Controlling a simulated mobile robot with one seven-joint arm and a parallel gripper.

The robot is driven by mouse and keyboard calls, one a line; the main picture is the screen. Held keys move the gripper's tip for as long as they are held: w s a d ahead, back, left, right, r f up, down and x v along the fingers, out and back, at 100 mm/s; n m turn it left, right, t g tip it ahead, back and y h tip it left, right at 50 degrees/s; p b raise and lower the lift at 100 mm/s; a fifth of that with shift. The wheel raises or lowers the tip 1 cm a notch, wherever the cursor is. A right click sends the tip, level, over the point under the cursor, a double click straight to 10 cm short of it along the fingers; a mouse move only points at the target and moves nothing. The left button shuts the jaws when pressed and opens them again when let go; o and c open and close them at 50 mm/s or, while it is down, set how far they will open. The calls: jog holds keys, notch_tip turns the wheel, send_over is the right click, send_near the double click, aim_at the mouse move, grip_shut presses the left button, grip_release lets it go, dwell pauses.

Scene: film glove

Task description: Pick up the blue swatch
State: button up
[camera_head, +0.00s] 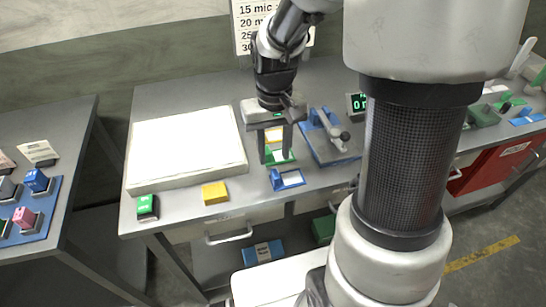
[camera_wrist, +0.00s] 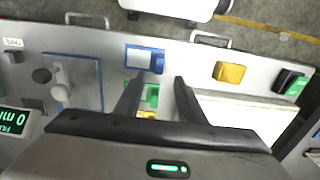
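A blue-framed piece with a pale centre (camera_head: 289,179) lies near the front edge of the grey bench; it also shows in the wrist view (camera_wrist: 145,59). I take it as the blue swatch. Behind it lies a similar green-framed piece (camera_wrist: 151,96), with a bit of yellow (camera_wrist: 146,114) beyond. My gripper (camera_head: 275,160) points down over these pieces. In the wrist view its fingers (camera_wrist: 158,79) are apart with nothing held between them. The green piece lies between the fingers in that view, and the blue one lies past the fingertips. Finger height above the bench is unclear.
A white light panel (camera_head: 187,146) lies to the left, with a yellow block (camera_head: 214,193) and a green block (camera_head: 147,206) before it. A blue-based lever device (camera_head: 332,138) stands close on the right. A separate left table holds a blue tray (camera_head: 36,231) with coloured blocks.

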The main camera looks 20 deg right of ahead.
aim_at(275, 173)
jog(key=shift+s+d+f, duration=0.1)
jog(key=shift+s+f, duration=0.05)
jog(key=shift+f, duration=1.4)
jog(key=shift+s+f, duration=0.15)
jog(key=shift+f, duration=1.4)
jog(key=shift+c, duration=0.4)
grip_shut()
